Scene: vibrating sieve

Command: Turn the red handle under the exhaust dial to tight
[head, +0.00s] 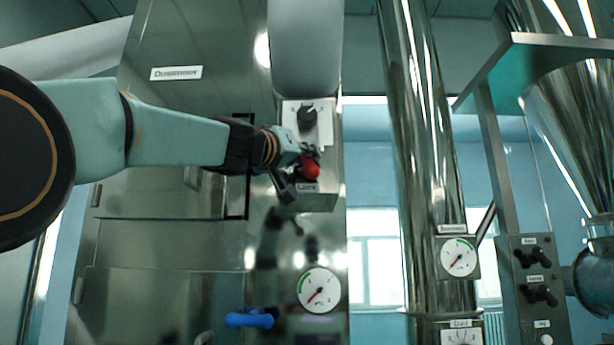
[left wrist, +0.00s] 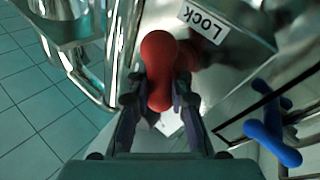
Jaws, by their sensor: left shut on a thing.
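The red handle (head: 310,168) sits on a steel panel, below a white plate with a black dial knob (head: 307,117). In the left wrist view the red handle (left wrist: 159,68) is a rounded grip, with a label reading "Lock" (left wrist: 203,22) beside it. My left gripper (head: 299,170) reaches in from the left and is shut on the red handle. In the left wrist view its fingers (left wrist: 160,98) lie on both sides of the grip. The gripper partly hides the handle in the head view. My right gripper is not in view.
A round gauge (head: 319,290) and a blue handle (head: 249,320) are lower on the steel cabinet. A shiny vertical pipe (head: 415,150) with another gauge (head: 459,257) stands to the right. A grey box with black knobs (head: 536,285) is at the lower right.

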